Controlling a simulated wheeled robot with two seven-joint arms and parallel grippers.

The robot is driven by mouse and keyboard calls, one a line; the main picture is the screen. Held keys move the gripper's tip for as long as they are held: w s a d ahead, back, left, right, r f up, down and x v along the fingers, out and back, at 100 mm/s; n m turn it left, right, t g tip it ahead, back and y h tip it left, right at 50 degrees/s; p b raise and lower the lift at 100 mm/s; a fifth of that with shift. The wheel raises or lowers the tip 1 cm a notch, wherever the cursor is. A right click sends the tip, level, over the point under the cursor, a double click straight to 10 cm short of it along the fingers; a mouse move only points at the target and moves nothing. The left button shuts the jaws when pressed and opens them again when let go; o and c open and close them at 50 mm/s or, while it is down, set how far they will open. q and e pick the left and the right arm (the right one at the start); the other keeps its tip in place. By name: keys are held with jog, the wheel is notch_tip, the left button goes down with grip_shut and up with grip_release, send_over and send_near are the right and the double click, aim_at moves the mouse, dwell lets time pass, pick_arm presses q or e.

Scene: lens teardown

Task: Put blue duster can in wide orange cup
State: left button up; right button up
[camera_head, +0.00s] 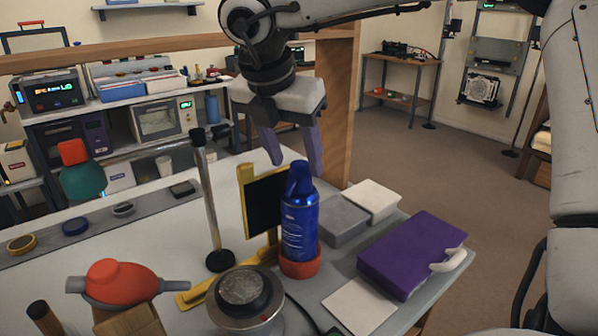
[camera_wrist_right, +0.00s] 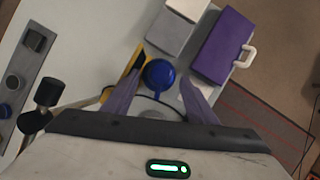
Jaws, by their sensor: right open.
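The blue duster can (camera_head: 300,222) stands upright in the wide orange cup (camera_head: 300,265) near the middle of the table in the head view. Only the cup's rim and wall show around the can's base. My right gripper (camera_head: 297,168) is open above and just behind the can, its purple fingers pointing down and apart from each other. In the right wrist view the can (camera_wrist_right: 158,74) shows from above, beyond and between the open fingers (camera_wrist_right: 160,88), with nothing held. The cup is hidden there. My left gripper is not in view.
A yellow stand with a black panel (camera_head: 265,203) is close behind the can at left. A metal post (camera_head: 207,200) and a round lens device (camera_head: 245,298) are nearby. Grey box (camera_head: 342,222), white box (camera_head: 372,199) and purple case (camera_head: 412,252) lie to the right.

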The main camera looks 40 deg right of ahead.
jog(key=v, duration=0.6)
jog(key=shift+r, duration=0.35)
